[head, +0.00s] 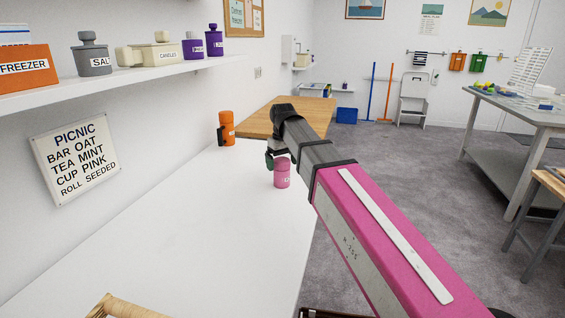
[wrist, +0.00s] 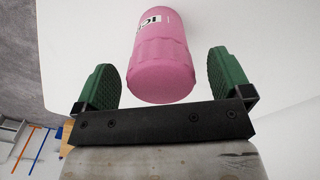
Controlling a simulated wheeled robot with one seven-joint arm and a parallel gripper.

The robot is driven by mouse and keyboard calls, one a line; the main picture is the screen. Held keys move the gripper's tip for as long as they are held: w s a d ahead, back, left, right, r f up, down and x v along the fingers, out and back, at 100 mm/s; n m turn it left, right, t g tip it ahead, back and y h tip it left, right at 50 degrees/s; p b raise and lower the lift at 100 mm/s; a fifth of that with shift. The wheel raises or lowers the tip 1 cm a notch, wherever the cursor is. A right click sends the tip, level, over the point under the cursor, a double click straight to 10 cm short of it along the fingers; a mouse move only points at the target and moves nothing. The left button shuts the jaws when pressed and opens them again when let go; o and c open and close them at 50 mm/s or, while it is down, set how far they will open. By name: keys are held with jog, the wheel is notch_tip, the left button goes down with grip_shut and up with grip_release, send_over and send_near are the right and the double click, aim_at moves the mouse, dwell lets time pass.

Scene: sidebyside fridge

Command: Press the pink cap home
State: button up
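A pink container (head: 282,177) with a white label stands upright on the white counter (head: 190,235). Its pink cap (head: 281,162) is at the top, the same colour as the body. In the wrist view the capped end (wrist: 162,80) is nearest me, and the label (wrist: 152,22) is at the far end. I cannot tell whether there is a gap under the cap. My gripper (wrist: 163,62) is open, with one green finger on each side of the cap, apart from it.
An orange container (head: 227,128) stands further back, by the wall. A wall shelf (head: 120,76) holds several jars. The counter's middle is clear.

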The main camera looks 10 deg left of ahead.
notch_tip(320, 180, up, 11)
dwell(0.7)
jog(key=shift+f, duration=0.1)
